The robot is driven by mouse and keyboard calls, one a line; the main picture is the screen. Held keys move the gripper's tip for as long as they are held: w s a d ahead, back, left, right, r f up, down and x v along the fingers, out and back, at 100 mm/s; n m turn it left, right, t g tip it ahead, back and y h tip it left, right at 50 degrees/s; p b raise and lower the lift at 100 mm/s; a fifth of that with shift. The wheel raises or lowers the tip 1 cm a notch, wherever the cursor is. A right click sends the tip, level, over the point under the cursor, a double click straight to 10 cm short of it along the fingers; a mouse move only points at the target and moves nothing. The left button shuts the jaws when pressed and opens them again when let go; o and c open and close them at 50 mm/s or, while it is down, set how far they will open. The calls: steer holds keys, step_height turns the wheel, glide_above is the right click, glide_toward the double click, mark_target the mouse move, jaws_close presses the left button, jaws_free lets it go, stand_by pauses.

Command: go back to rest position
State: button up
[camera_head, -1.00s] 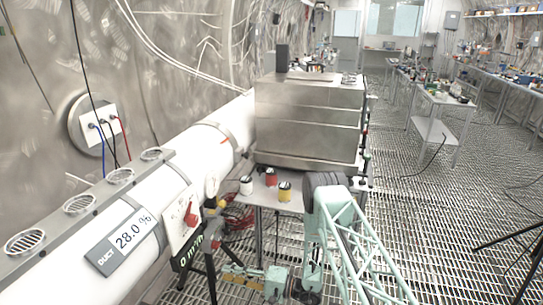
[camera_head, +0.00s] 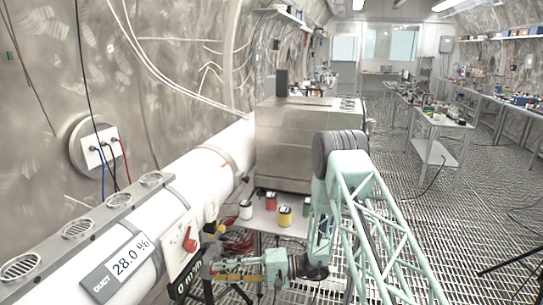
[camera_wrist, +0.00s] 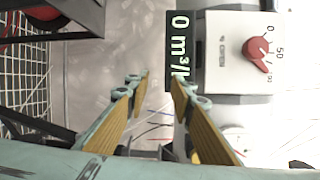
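My gripper (camera_head: 218,265) is low in the head view, its fingers pointing left toward the dial panel on the white duct. In the wrist view, my gripper (camera_wrist: 160,82) shows two yellow-padded fingers standing apart with nothing between them. The dial panel (camera_wrist: 222,70) with its red knob (camera_wrist: 257,55) lies to the right of the fingers, apart from the knob. The black flow display (camera_wrist: 180,50), reading 0 m³/h, is beyond the right fingertip. In the head view, the red knob (camera_head: 189,240) is above and left of my gripper. My arm's elbow is raised in front of the steel box.
The white duct (camera_head: 215,160) runs along the left wall, with a 28.0 % display (camera_head: 128,258). White (camera_head: 246,210), red (camera_head: 270,200) and yellow (camera_head: 285,216) cans stand on a low table before the steel box (camera_head: 300,140). The grated floor at right (camera_head: 440,220) is largely clear.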

steer(key=s+d+r+n+g+h, duration=0.15)
steer(key=s+d+r, duration=0.35)
steer(key=r, duration=0.5)
steer(key=s+d+r+n+g+h, duration=0.1)
steer(key=s+d+r+h, duration=0.15)
steer(key=s+r, duration=0.6)
steer(key=s+d+r+n+g+h, duration=0.1)
steer(key=s+d+r+h, duration=0.2)
steer(key=s+r, duration=0.55)
steer(key=s+d+r+t+h, duration=0.2)
steer(key=s+d+r, duration=0.3)
steer(key=s+d, duration=0.3)
steer(key=s+d+r+m+t+h, duration=0.1)
steer(key=s+d+r+t+h, duration=0.2)
steer(key=s+d, duration=0.5)
steer(key=s+d+r+m+t+h, duration=0.1)
steer(key=s+d+r+t+h, duration=0.2)
steer(key=d, duration=0.9)
steer(key=s+r+h, duration=0.2)
steer(key=s+r, duration=0.2)
steer(key=s, duration=0.1)
steer(key=shift+s+r, duration=0.2)
steer(key=shift+r, duration=0.05)
